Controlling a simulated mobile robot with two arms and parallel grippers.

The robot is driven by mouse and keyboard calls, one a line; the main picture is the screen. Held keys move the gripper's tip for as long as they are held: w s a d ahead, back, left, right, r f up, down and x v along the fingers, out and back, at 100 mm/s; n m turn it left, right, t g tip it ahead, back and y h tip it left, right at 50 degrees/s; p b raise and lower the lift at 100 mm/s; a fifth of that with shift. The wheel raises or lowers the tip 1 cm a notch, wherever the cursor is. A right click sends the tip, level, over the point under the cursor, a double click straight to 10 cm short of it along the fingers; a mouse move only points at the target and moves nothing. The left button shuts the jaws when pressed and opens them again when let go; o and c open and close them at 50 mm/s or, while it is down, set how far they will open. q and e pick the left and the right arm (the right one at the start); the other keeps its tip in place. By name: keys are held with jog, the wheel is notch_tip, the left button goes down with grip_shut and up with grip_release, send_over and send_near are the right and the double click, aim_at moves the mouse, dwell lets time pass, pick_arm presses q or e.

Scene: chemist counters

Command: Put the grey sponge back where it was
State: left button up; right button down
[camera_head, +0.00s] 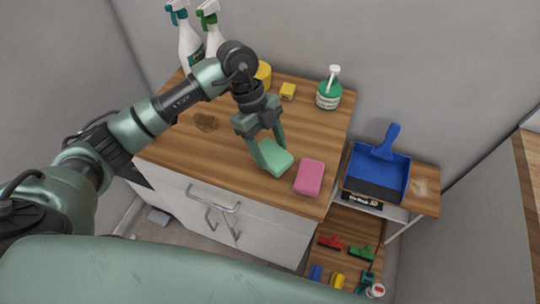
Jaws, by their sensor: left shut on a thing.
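My left gripper (269,152) reaches down over the wooden counter top and is shut on a green sponge (275,160). The sponge is at or just above the counter near its front edge; I cannot tell if it touches the wood. A pink sponge (309,178) lies on the counter just to the right of it, close to the front right corner. I see no sponge that looks grey. My right gripper is not in view.
A blue dustpan (378,168) lies on a lower shelf at right, with several small tools below.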

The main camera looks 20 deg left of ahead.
aim_at(270, 158)
pick_arm(q)
notch_tip(270, 158, down, 4)
jog(key=shift+f, duration=0.1)
jog(key=o, duration=1.3)
jog(key=b+v, duration=0.2)
jog(key=v, duration=1)
